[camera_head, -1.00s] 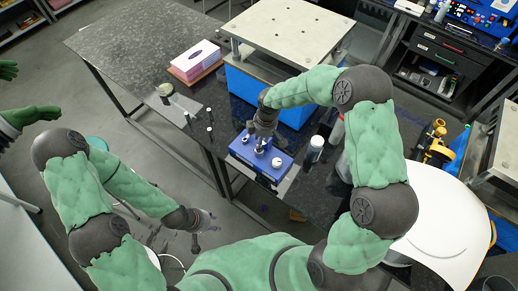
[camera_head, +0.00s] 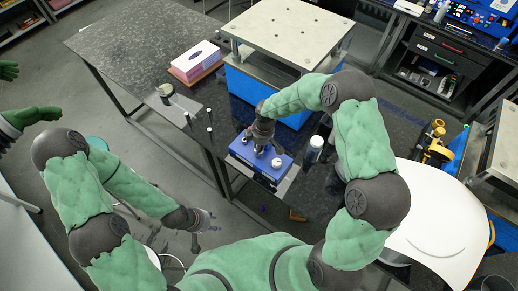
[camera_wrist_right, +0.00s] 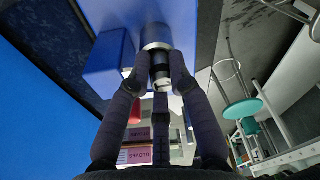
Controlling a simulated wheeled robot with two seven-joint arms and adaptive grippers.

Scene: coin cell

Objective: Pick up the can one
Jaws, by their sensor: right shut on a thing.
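My right gripper (camera_head: 259,146) is at the blue boxy device (camera_head: 243,152) on the dark table. In the wrist view, the right gripper's fingers (camera_wrist_right: 159,62) are closed around a small metallic cylinder (camera_wrist_right: 157,38) set against the blue device. Its far end is hidden, so I cannot tell whether it is attached or whether it is the can. No other thing in view can be clearly picked out as can one. My left gripper (camera_head: 203,222) hangs low at the left, away from the table, and its finger opening is too small to judge.
A white-capped bottle (camera_head: 313,149) stands right of the device. A raised metal plate (camera_head: 290,30) stands behind. Several small pegs and a jar (camera_head: 166,91) are at the left edge.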

